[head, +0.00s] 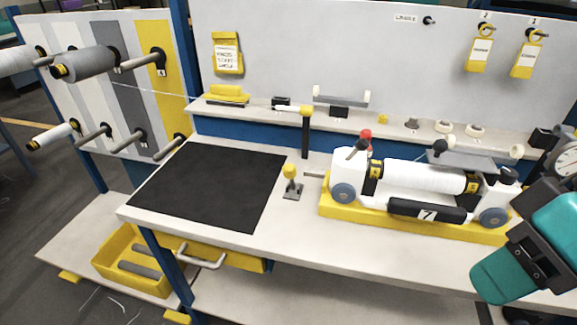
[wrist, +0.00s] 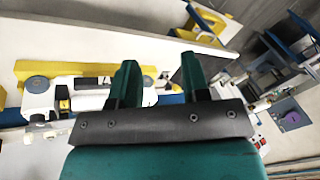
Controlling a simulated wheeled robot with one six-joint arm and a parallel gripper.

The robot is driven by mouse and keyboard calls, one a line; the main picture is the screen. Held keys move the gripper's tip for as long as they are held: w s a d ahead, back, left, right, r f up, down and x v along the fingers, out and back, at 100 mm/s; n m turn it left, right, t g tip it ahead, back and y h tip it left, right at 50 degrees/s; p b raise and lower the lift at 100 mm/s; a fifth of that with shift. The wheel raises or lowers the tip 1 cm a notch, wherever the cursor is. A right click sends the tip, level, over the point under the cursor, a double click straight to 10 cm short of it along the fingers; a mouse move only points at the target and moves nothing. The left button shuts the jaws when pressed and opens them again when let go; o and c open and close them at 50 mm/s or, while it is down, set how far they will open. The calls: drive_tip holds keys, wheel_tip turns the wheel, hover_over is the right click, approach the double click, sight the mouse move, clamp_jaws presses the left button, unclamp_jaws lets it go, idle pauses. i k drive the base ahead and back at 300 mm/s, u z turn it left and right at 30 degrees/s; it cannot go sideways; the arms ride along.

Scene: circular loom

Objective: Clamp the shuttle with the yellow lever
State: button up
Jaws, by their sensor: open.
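The shuttle (head: 425,183) is a white body with a white roll, grey-blue wheels and a black panel marked 7. It sits in a yellow cradle (head: 350,208) on the right half of the bench. The yellow lever (head: 290,171) stands upright on a small grey base just left of the cradle, apart from my gripper. My teal gripper (wrist: 158,75) is open and empty in the wrist view. In the head view it is at the lower right, in front of the shuttle's right end. The wrist view shows part of the shuttle (wrist: 38,95) left of the fingers; the yellow lever cannot be made out there.
A black mat (head: 210,187) covers the bench's left part. A dark post with a yellow top (head: 305,130) stands behind the lever. A red-knobbed part (head: 366,135) rises by the shuttle's left end. A shelf (head: 260,108) with small parts runs behind. A yellow bin (head: 130,262) sits below.

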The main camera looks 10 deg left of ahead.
sight(290, 172)
drive_tip(key=z, duration=2.2)
drive_tip(key=k, duration=1.2)
drive_tip(key=u, duration=2.2)
